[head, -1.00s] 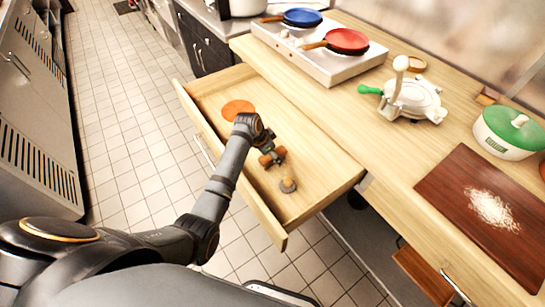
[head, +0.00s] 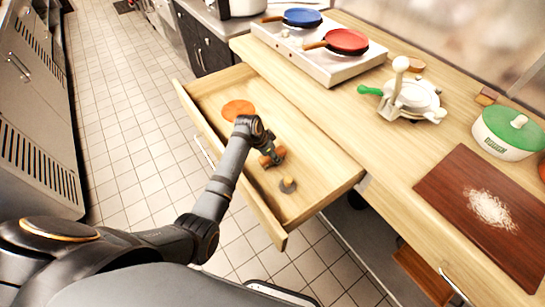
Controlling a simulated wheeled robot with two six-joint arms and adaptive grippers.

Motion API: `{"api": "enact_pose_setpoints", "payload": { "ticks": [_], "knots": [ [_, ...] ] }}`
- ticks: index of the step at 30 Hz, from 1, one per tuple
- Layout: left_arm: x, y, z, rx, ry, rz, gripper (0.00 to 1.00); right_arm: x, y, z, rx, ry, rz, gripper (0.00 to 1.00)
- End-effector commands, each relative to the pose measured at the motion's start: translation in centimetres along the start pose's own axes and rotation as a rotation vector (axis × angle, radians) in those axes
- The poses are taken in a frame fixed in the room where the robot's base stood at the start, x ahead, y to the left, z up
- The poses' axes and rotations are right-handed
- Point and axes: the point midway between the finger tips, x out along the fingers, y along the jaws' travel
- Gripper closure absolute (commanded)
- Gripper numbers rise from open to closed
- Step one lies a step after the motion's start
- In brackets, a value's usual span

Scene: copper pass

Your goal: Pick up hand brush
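My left arm reaches from the left over the open drawer, with its gripper (head: 267,148) pointing down into it. A small brown-orange object (head: 272,158) lies in the drawer right at the fingertips, partly covered by the gripper; it may be the hand brush, but it is too small to be sure. The fingers are dark and small, and I cannot tell whether they are open or shut on it. My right gripper is not in view.
The wooden drawer (head: 315,187) also holds an orange disc (head: 238,109) and a small grey round object (head: 287,185). The counter above holds a stove with two pans, a white press (head: 410,100), a green-lidded pot (head: 507,135) and a floured board (head: 450,185).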

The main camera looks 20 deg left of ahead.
Motion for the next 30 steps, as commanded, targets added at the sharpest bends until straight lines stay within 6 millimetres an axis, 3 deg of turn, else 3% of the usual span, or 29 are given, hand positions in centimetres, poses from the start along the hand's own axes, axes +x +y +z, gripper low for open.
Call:
{"api": "enact_pose_setpoints", "payload": {
  "ticks": [4, 12, 24, 30],
  "knots": [
    [0.0, 0.0, 0.0, 0.0, 0.001, 0.0, 0.93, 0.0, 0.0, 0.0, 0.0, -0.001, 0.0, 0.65],
    [-0.2, -0.1, -0.2, 0.001, 0.004, -0.002, 0.93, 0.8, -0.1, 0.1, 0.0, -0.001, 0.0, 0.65],
    [-8.3, -0.1, -3.6, 0.001, 0.004, -0.002, 0.93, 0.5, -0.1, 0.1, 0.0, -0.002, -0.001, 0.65],
    [-9.8, 0.0, -4.1, 0.0, 0.001, 0.0, 0.93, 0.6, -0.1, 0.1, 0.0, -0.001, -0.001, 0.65]
  ]
}}
